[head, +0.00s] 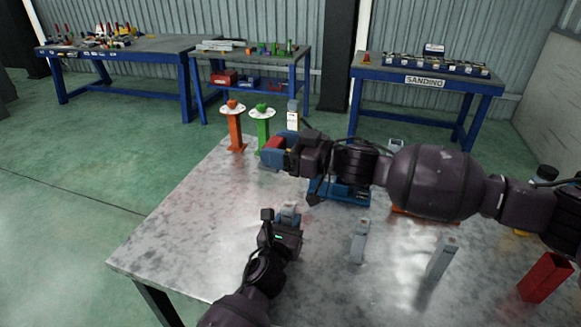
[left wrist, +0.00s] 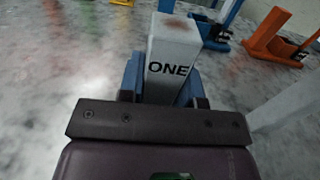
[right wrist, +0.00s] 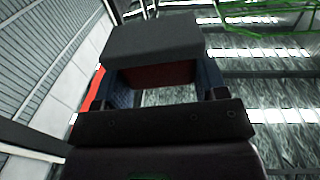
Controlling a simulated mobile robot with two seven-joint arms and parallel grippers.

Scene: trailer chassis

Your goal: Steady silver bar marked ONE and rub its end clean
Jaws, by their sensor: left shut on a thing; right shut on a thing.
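The silver bar marked ONE (left wrist: 172,60) stands upright between my left gripper's blue fingers in the left wrist view. Its top end carries a reddish-brown stain (left wrist: 178,23). In the head view the bar (head: 289,209) shows just above my left gripper (head: 284,222), which is shut on it over the table. My right gripper (head: 274,153) is shut on a block, dark grey on one face and red beneath. The block (right wrist: 153,38) fills the top of the right wrist view. My right gripper is up and beyond the bar, apart from it.
Two more silver bars (head: 359,241) (head: 441,258) stand on the metal table (head: 200,235). A red square tube (head: 545,278) is at the right. A blue fixture (head: 340,191) lies under my right arm. Orange (head: 235,130) and green (head: 263,130) stands are at the far edge. The table's left side is clear.

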